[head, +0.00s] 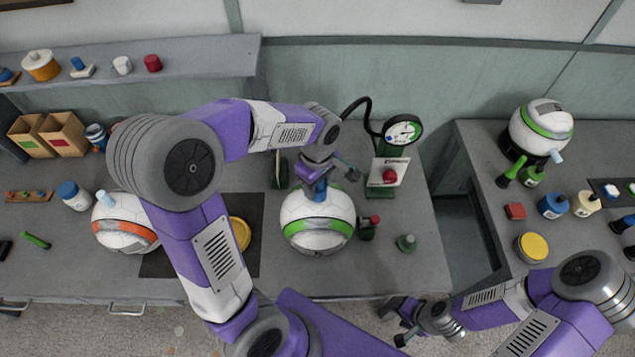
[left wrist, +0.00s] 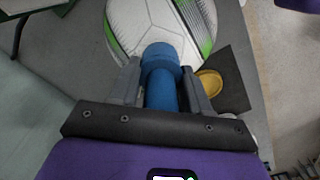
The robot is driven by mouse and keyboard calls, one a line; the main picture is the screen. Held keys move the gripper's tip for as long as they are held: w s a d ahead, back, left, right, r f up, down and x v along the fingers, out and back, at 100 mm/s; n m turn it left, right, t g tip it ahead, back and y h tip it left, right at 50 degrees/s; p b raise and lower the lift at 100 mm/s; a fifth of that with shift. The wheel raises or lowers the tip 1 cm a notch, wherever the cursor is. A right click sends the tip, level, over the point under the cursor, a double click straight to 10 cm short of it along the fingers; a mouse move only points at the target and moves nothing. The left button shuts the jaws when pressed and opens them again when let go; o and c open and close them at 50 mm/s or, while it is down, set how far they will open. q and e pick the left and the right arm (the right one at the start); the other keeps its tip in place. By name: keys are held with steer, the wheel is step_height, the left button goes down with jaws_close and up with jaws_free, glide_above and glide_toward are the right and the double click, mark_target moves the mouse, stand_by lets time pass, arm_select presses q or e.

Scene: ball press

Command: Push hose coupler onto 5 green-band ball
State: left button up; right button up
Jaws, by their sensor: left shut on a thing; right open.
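The green-band ball (head: 317,222) is white with a green stripe and sits on the middle of the workbench. It also shows in the left wrist view (left wrist: 130,28). My left gripper (head: 320,180) is above the top of this ball. It is shut on the blue hose coupler (left wrist: 162,75), whose far end meets or nearly meets the ball's surface; I cannot tell whether it is seated. My right gripper (head: 402,325) is open and empty, low in front of the bench's front edge. Another green-band ball (head: 541,122) stands on the right bench with a pale blue piece at its side.
A gauge (head: 403,131) with a black hose stands behind the ball. An orange-band ball (head: 123,226) is on the left, partly behind my left arm. A yellow disc (head: 240,233) lies on a dark mat (head: 158,264). A small green-based piece (head: 405,243) stands right of the ball.

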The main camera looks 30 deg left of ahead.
arm_select(q)
steer(key=shift+f, duration=0.2)
steer(key=o, duration=1.1)
steer(key=shift+o, duration=0.2)
steer(key=shift+r, duration=0.15)
step_height(320, 180, up, 7)
steer(key=shift+r+p, duration=0.2)
steer(key=shift+p, duration=0.25)
